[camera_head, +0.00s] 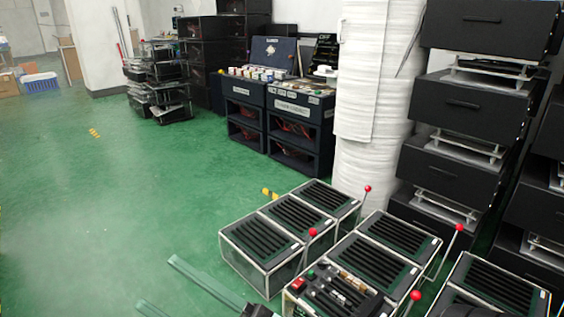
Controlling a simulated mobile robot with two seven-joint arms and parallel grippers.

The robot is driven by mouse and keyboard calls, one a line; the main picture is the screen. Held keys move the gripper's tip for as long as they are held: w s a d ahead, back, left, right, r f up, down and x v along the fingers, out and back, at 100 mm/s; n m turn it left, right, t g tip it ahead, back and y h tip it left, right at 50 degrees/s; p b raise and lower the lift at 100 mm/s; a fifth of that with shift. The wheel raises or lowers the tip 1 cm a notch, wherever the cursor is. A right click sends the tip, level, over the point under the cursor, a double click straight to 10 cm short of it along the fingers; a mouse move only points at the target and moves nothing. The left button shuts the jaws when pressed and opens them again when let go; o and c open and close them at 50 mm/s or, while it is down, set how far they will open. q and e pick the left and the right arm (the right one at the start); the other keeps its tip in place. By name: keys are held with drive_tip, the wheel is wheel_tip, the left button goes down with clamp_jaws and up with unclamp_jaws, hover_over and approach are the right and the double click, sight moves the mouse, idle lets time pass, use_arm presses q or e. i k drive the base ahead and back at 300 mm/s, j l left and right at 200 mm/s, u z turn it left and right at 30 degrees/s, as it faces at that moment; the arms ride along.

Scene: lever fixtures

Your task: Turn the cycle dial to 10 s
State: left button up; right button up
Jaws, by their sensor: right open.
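The control panel (335,294) is a black box top at the bottom centre, set among the lever fixtures. It carries a red button (298,284), a green button (311,274) and several small light and brown fittings. The cycle dial and its setting are too small to tell. My right gripper (156,282) is at the bottom left of the panel, over the green floor. Its two pale greenish fingers point left and stand wide apart with nothing between them. It is apart from the panel. My left gripper is not in view.
Glass-sided fixtures with black slatted tops (285,222) stand around the panel. Red-knobbed levers rise near them, one with its knob (313,232) just behind the panel. A white wrapped column (368,100) and black drawer stacks (455,155) stand behind. The green floor (110,190) at left is free.

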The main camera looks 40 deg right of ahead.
sight(322, 266)
drive_tip(key=i+z, duration=0.45)
drive_tip(key=i+j+z, duration=0.1)
drive_tip(key=i+z, duration=0.35)
drive_tip(key=i, duration=0.25)
